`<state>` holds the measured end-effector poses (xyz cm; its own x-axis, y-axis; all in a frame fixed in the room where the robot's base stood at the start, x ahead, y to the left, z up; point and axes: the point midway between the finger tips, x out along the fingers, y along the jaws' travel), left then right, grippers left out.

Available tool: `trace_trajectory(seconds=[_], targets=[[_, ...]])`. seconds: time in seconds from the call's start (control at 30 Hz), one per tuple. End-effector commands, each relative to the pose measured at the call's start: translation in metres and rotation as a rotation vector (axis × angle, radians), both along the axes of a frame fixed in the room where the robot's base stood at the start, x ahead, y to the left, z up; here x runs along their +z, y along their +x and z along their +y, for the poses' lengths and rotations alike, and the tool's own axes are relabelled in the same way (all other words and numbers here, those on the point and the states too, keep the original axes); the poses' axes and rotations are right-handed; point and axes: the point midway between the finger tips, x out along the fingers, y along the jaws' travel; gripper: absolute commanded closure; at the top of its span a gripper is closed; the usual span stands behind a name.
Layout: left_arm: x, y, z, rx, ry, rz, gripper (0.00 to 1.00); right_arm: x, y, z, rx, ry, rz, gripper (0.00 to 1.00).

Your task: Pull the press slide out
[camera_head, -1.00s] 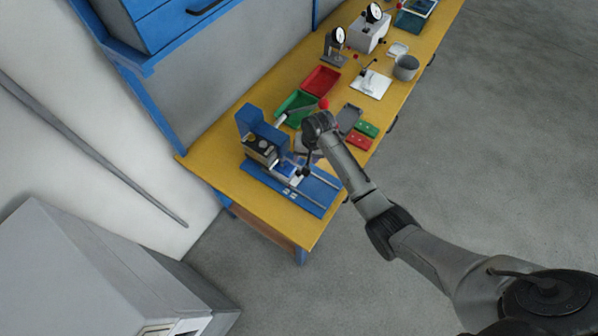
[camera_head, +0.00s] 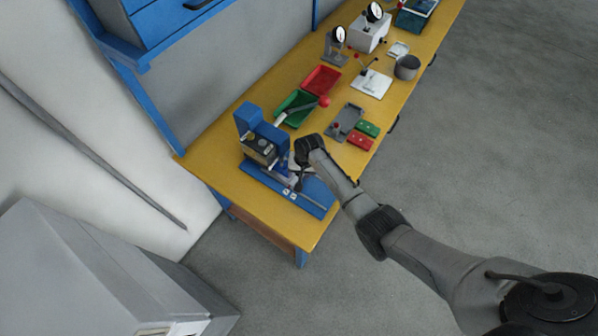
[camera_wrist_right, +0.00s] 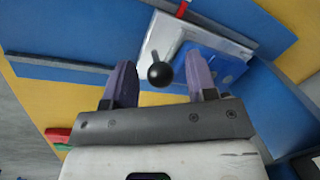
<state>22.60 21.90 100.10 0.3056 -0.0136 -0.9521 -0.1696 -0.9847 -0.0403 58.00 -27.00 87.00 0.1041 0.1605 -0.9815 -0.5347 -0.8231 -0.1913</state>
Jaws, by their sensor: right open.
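The blue press (camera_head: 262,138) stands on a blue base (camera_head: 258,176) with rails, at the near end of the yellow bench. Its slide, a light plate with a blue block (camera_wrist_right: 205,68), shows in the right wrist view. A short grey handle with a black ball knob (camera_wrist_right: 160,75) stands on the slide. My right gripper (camera_wrist_right: 160,62) is open, its two purple-grey fingers apart on either side of the knob in that view. Contact with the knob does not show. In the head view my right gripper (camera_head: 300,181) is over the slide and partly hides it. My left gripper is not in view.
A red tray (camera_head: 322,79), a grey fixture (camera_head: 346,121) and green and red blocks (camera_head: 360,142) lie farther along the bench. The floor right of the bench is clear.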

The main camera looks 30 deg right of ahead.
Motion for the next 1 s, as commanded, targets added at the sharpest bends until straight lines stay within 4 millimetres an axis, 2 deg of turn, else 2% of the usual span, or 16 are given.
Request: trace_trajectory(seconds=[0.17, 0.7, 0.9, 1.0], targets=[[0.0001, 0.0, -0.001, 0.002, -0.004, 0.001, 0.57, 0.0004, 0.0001, 0.0002, 0.0, 0.0, 0.0, 0.5], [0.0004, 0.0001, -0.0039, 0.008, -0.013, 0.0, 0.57, 0.0003, 0.0001, 0.0001, 0.0, 0.0, 0.0, 1.0], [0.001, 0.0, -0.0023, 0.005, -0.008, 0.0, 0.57, 0.0006, -0.0002, 0.0002, 0.001, 0.0, 0.0, 1.0], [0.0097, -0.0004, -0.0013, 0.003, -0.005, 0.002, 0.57, 0.0037, -0.0045, 0.0048, 0.015, 0.0, 0.002, 1.0]])
